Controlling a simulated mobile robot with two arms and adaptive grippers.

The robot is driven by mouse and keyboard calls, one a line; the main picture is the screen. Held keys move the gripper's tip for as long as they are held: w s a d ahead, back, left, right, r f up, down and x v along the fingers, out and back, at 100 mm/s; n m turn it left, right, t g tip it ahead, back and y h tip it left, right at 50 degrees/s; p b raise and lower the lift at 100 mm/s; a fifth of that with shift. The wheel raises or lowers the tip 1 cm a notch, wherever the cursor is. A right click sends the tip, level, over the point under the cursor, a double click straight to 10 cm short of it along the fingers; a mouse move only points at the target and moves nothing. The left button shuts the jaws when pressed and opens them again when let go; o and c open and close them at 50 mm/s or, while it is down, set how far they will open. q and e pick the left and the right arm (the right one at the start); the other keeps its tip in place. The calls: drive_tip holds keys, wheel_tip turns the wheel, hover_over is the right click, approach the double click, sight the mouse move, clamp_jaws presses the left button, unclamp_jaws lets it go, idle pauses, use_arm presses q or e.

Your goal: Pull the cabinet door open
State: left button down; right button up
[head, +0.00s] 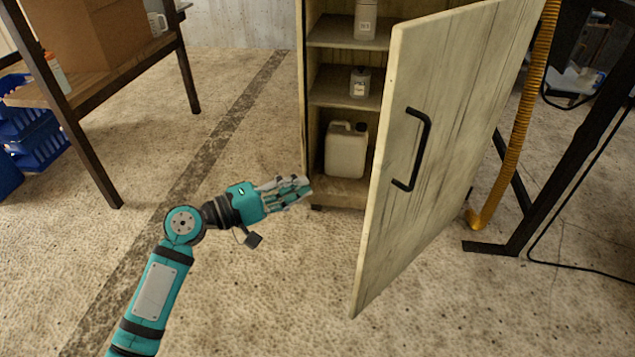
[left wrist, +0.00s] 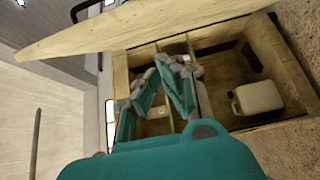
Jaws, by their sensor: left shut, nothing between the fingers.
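The cabinet door (head: 440,150) stands wide open, hinged at its right side, with a black bar handle (head: 412,150) on its outer face. The open cabinet (head: 302,100) shows shelves inside. My left gripper (head: 305,187) is shut and empty in front of the cabinet opening, left of the door's free edge. It is apart from the handle. In the left wrist view my left gripper (left wrist: 173,75) points toward the cabinet shelves (left wrist: 195,90), and the door (left wrist: 140,35) runs across the top. My right gripper is not in view.
The cabinet holds a white jug (head: 346,150), a small container (head: 360,82) and a bottle (head: 365,20). A shelf rack (head: 185,70) with a cardboard box (head: 80,35) and blue crates (head: 38,140) stands left. A yellow hose (head: 520,130) hangs right. The floor between is clear.

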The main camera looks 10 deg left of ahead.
use_arm(q)
drive_tip(key=w+d, duration=0.3)
drive_tip(key=d, duration=0.7)
drive_tip(key=shift+d, duration=0.15)
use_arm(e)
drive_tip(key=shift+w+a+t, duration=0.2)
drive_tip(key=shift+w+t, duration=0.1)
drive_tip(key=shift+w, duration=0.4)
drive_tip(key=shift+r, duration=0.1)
